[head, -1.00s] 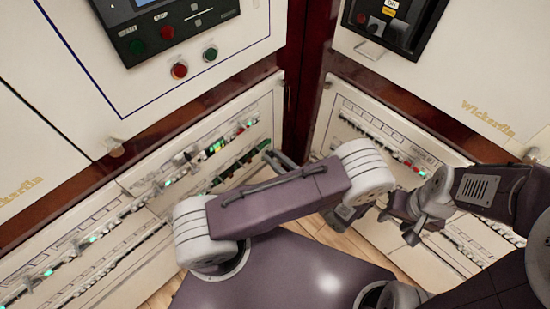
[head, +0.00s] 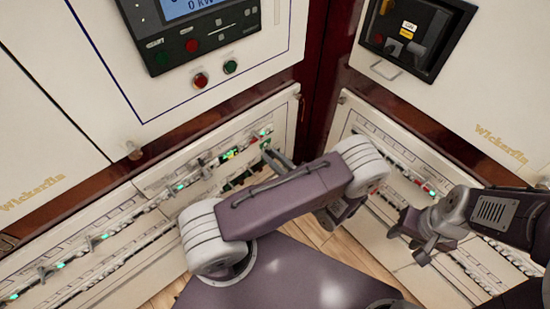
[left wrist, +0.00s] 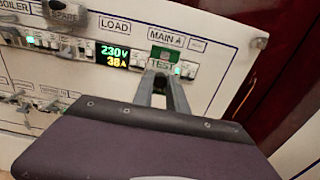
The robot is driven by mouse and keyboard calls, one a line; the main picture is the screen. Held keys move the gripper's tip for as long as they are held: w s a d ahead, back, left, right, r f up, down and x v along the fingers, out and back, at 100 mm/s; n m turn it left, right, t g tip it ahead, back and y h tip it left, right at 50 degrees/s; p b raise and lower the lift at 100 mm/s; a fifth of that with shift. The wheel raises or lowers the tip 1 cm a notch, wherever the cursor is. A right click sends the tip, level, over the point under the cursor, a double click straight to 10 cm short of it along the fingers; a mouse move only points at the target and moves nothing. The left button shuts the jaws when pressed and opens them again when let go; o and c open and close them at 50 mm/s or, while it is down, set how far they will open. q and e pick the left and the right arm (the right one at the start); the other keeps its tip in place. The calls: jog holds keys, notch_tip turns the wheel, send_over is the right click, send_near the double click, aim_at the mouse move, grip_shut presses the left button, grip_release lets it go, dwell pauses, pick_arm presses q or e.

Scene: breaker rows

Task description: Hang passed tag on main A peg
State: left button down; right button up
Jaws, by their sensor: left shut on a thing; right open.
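In the left wrist view, my left gripper (left wrist: 161,88) is shut on a small green tag (left wrist: 162,52) held against the panel under the "MAIN A" label (left wrist: 165,40). In the head view, my left gripper (head: 272,154) reaches past my arm to the right end of the left breaker panel (head: 215,170). My right gripper (head: 424,245) is open and empty in front of the right panel.
A lit "230V 38A" readout (left wrist: 115,57) sits left of the tag. Other breakers and switches (left wrist: 50,42) line the row. A knob (left wrist: 260,43) sticks out at the panel's right corner. Above is a control unit with a red button (head: 200,80). The right cabinet (head: 460,120) stands close.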

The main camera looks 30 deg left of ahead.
pick_arm(q)
jog(key=shift+r+p, duration=0.1)
jog(key=shift+p, duration=0.3)
dwell(1.1)
jog(key=shift+x, duration=1.15)
jog(key=c, duration=1.2)
grip_release()
jog(key=shift+c, duration=0.2)
jog(key=v, duration=0.9)
jog(key=shift+p, duration=0.35)
jog(key=shift+a, duration=0.15)
